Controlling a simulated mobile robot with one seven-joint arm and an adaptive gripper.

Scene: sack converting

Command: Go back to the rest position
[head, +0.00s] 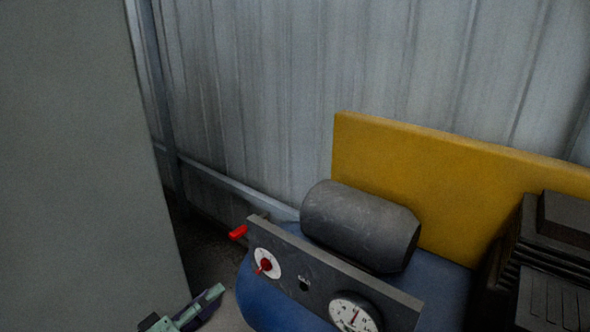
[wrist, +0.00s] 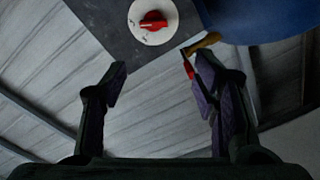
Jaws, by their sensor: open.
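My gripper (wrist: 160,82) is open and empty in the wrist view, its two fingers apart with the corrugated wall behind the gap. Part of my gripper also shows at the bottom of the head view (head: 200,308), left of the blue machine. A red knob on a white dial (wrist: 153,22) lies past the fingertips in the wrist view, apart from them. A red-handled lever (wrist: 188,68) shows close by the right finger; I cannot tell whether they touch. In the head view the same red lever (head: 238,232) sticks out left of the grey panel.
The blue machine (head: 262,300) carries a grey panel (head: 315,276) with a red-knob dial (head: 266,264) and a gauge (head: 354,314). Behind are a dark cylinder (head: 360,226) and a yellow board (head: 430,180). A grey-green upright surface (head: 80,170) fills the left; black ribbed parts (head: 555,250) stand right.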

